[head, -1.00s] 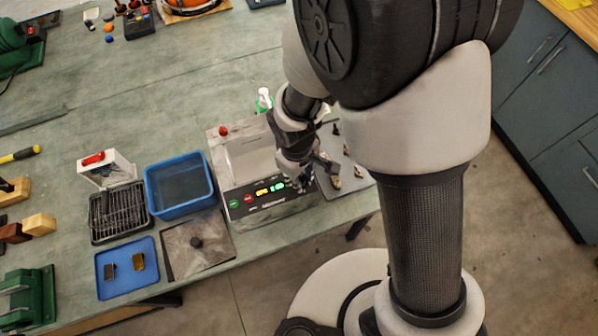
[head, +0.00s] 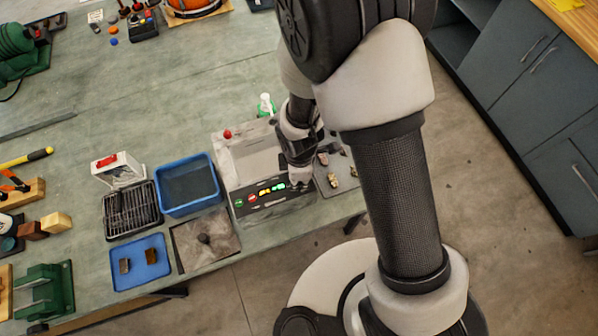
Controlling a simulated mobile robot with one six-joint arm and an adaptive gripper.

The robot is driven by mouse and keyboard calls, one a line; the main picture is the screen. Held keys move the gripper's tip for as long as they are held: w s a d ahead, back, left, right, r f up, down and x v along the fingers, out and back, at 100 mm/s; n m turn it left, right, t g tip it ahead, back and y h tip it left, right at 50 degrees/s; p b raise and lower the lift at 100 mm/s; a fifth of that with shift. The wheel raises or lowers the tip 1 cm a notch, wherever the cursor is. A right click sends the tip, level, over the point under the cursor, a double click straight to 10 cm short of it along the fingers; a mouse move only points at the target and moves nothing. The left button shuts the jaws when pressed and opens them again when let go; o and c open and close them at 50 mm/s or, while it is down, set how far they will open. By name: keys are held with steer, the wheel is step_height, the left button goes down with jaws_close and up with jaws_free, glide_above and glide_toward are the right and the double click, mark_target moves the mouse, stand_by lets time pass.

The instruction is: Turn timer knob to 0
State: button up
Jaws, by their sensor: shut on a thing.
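The grey machine (head: 250,165) stands near the bench's front edge. Its dark front panel (head: 262,207) carries a green button (head: 239,203), a red button (head: 252,197) and lit yellow and green displays (head: 272,188). My gripper (head: 300,184) is at the right end of this panel, pointing down to it. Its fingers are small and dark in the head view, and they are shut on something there. The timer knob itself is hidden behind the fingers, so its setting cannot be read.
A blue tub (head: 188,187), a wire rack (head: 131,222), a blue tray (head: 130,276) and a dark square plate with a knob (head: 188,248) lie left of the machine. A grey tray with stones (head: 337,181) lies close on the right. A green-and-white bottle (head: 266,104) stands behind.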

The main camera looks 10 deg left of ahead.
steer(key=shift+n, duration=0.4)
steer(key=o, duration=1.1)
steer(key=r, duration=1.2)
steer(key=shift+s+d, duration=0.1)
steer(key=shift+s, duration=0.2)
